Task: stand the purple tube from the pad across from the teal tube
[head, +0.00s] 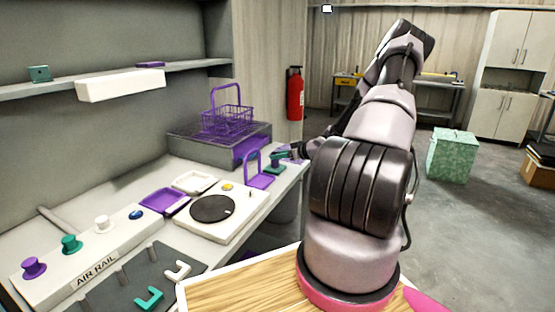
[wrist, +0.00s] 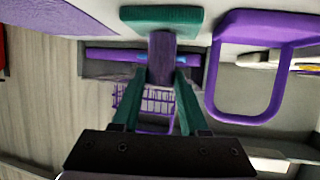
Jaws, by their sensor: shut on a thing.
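My gripper (wrist: 161,84) shows teal fingers in the wrist view, closed on a short upright purple piece (wrist: 162,58), perhaps the purple tube. A flat teal block (wrist: 160,19) lies at the far end of that piece; I cannot tell whether they are joined. In the head view my gripper reaches the far right end of the bench, beside a purple loop frame (head: 259,182) that also shows in the wrist view (wrist: 266,112). A white box (head: 238,217) with a round dark disc (head: 212,209) stands nearer. I cannot make out the teal tube or which surface is the pad.
A purple wire basket (head: 227,119) sits on a grey unit (head: 190,141) behind. A purple tray (head: 164,201), a white tray (head: 195,182) and the air rail panel (head: 85,252) with coloured knobs are left. Teal and white hooked pieces (head: 149,298) lie on the dark front panel.

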